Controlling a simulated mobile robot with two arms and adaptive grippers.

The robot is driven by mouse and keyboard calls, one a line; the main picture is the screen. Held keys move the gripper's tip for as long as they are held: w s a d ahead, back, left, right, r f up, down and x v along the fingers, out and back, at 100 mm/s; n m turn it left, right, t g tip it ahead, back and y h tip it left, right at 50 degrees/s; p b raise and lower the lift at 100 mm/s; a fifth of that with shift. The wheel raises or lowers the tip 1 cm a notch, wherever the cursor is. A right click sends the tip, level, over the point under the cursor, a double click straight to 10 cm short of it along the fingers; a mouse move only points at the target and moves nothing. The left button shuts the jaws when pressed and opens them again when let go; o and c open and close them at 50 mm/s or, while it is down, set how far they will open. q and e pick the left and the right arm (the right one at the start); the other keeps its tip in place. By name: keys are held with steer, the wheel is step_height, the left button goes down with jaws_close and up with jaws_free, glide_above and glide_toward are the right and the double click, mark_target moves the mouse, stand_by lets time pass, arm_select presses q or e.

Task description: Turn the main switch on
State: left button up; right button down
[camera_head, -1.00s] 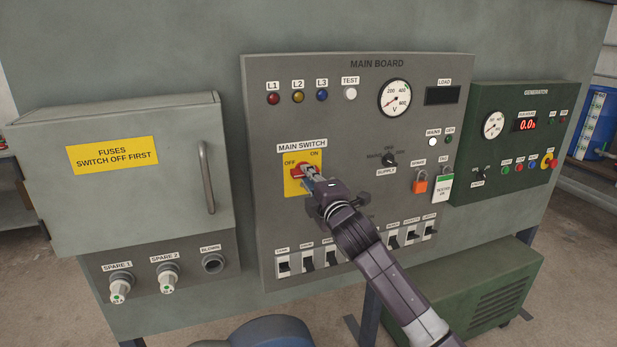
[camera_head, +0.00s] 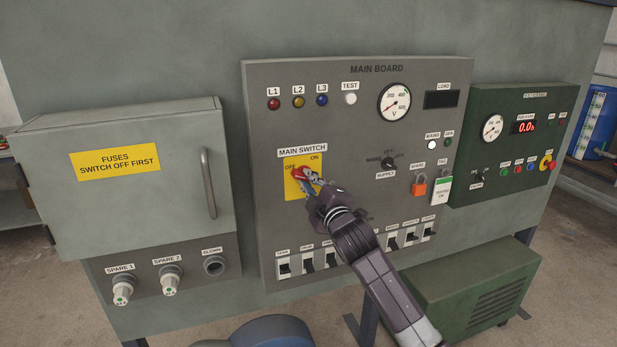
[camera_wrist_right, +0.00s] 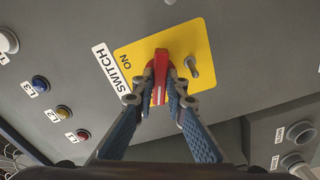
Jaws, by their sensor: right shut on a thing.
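The main switch is a red handle (camera_head: 299,174) on a yellow plate (camera_head: 291,189) marked OFF and ON, at the left of the grey main board. My right gripper (camera_head: 307,177) reaches it from the lower right and is shut on the red handle. In the right wrist view the red handle (camera_wrist_right: 161,72) stands between the two fingertips (camera_wrist_right: 160,84), with the word ON beside it on the plate. The fingers partly cover the handle in the head view, so its exact angle is hard to read. My left gripper is not in view.
Lamps (camera_head: 298,102) and a voltmeter (camera_head: 394,102) sit above the switch. A row of breakers (camera_head: 307,262) lies below, partly behind my right arm. A fuse cabinet (camera_head: 130,185) with a protruding handle (camera_head: 208,184) is to the left; the generator panel (camera_head: 510,145) is right.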

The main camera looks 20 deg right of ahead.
steer(key=m+p, duration=0.1)
steer(key=m, duration=0.3)
steer(key=m+p, duration=0.2)
steer(key=m, duration=0.1)
steer(key=shift+m, duration=0.3)
steer(key=m+p, duration=0.2)
steer(key=m, duration=0.3)
steer(key=shift+f+m, duration=0.1)
steer(key=shift+m, duration=0.2)
steer(key=c, duration=2.2)
jaws_free()
steer(key=shift+s, duration=0.1)
steer(key=s, duration=1.2)
steer(key=shift+d, duration=0.2)
steer(key=shift+w+f, duration=0.1)
